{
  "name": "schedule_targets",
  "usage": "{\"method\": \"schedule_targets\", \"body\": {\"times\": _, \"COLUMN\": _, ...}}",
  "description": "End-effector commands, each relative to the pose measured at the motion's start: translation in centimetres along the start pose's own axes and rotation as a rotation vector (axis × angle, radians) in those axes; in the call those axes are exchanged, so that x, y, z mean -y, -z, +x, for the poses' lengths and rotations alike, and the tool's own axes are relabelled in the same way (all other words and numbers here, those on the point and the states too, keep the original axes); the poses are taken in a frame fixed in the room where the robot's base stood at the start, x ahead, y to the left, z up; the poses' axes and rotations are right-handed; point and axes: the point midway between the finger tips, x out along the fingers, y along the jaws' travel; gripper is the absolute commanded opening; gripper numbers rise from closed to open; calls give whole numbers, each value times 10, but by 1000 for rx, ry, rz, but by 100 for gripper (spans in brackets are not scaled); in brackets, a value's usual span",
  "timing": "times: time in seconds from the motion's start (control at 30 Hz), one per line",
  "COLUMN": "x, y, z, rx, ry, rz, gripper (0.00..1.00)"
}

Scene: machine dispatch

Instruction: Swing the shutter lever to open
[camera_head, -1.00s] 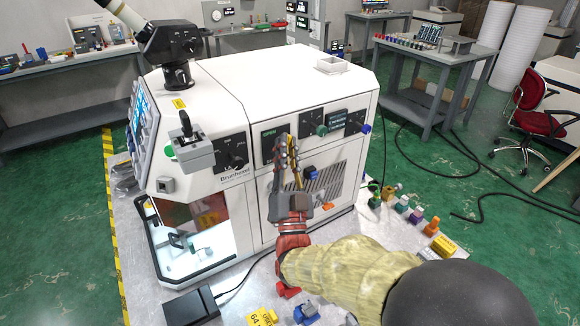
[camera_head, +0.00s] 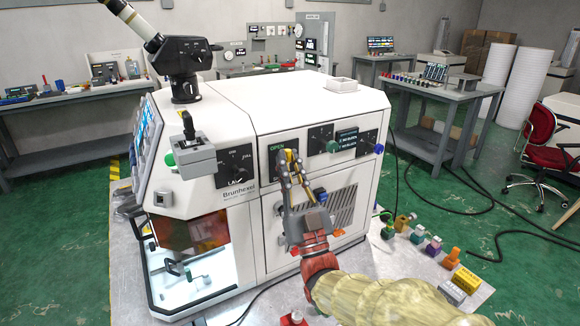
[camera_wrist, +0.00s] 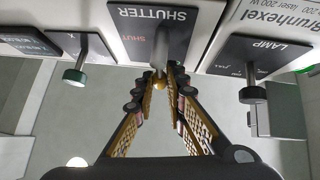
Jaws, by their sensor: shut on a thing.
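The shutter panel (camera_head: 277,149) is a dark plate on the front of the white machine, with a green OPEN label lit in the head view. In the wrist view the panel (camera_wrist: 150,22) appears upside down, with SHUTTER in white and SHUT in dim red. The shutter lever (camera_wrist: 160,54) is a short grey bar sticking out of the panel. My gripper (camera_wrist: 167,78) is shut on the lever's outer end, one finger on each side. In the head view my gripper (camera_head: 287,158) reaches up to the panel and hides most of the lever.
The lamp knob (camera_wrist: 252,94) and a green-tipped knob (camera_wrist: 76,76) flank the shutter panel in the wrist view. A joystick box (camera_head: 190,155) juts out at the machine's left. Several small coloured parts lie on the bench right of my arm, including a yellow block (camera_head: 466,280).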

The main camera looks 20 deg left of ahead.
Motion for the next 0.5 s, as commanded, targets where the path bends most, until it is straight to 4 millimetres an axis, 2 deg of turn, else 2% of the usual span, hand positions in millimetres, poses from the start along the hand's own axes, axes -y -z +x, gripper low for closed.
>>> {"method": "schedule_targets", "body": {"times": 0.2, "x": 1, "y": -1, "z": -1, "rx": 3, "ry": 1, "rz": 1, "gripper": 0}}
{"method": "schedule_targets", "body": {"times": 0.23, "x": 1, "y": -1, "z": -1, "rx": 3, "ry": 1, "rz": 1, "gripper": 14}}
{"method": "schedule_targets", "body": {"times": 0.5, "x": 0, "y": -1, "z": 0, "rx": 1, "ry": 0, "rz": 1, "gripper": 29}}
